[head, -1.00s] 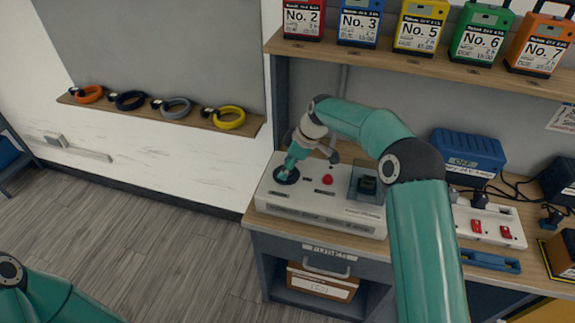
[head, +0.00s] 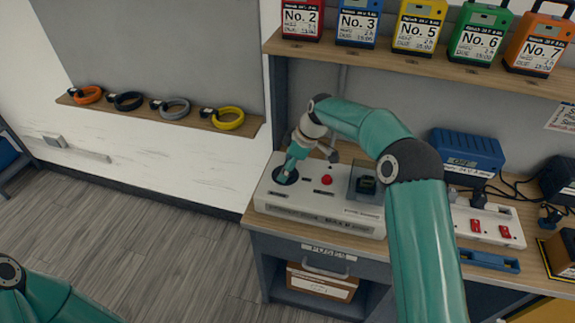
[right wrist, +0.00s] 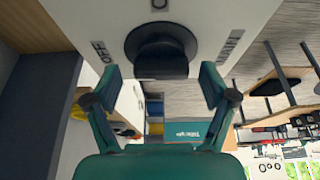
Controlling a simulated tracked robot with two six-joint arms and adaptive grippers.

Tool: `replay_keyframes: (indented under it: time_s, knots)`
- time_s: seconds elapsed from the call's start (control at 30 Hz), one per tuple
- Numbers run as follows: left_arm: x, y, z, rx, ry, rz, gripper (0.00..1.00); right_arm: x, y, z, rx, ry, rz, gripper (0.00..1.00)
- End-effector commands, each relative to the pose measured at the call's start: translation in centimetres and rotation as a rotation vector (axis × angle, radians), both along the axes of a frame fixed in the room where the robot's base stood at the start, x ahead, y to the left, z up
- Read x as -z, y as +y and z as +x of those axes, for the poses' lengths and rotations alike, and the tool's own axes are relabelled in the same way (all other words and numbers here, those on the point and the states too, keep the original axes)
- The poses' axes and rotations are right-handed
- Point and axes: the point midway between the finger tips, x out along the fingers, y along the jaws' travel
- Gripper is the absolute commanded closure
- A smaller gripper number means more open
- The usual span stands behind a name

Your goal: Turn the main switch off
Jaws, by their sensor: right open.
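The main switch is a black round knob (head: 283,177) on the top left of a white control box (head: 330,224). In the right wrist view the knob (right wrist: 158,50) stands out from the white panel, with an "OFF" label (right wrist: 103,51) on its left and another label (right wrist: 231,46), hard to read, on its right. My right gripper (right wrist: 160,78) is open, its two fingertips apart on either side of the knob's near end. I see no clear contact. In the head view my right gripper (head: 292,166) partly covers the knob. My left gripper is out of view.
The box also carries a red button (head: 327,180) and a dark part under a clear cover (head: 366,182). A blue charger (head: 467,150) and a white strip with red switches (head: 490,228) stand to the right. A shelf (head: 400,62) with numbered packs runs above.

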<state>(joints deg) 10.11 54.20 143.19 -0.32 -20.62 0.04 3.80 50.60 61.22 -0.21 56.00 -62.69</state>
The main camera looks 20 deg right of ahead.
Motion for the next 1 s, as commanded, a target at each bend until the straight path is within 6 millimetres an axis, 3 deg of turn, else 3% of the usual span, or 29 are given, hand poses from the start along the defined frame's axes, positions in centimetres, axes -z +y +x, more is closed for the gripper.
replay_keyframes:
  time_s: [0.23, 0.7, 1.0]
  knots:
    - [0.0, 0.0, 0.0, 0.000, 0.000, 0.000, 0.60, -2.2, -0.7, -0.4, 0.001, -0.003, 0.000, 0.17]
    - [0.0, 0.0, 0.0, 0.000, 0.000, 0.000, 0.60, -9.9, -3.5, -2.1, 0.001, -0.003, -0.001, 0.17]
    - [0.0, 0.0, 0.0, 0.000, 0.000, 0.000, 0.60, -11.0, -3.9, -2.4, 0.000, 0.000, -0.001, 0.17]
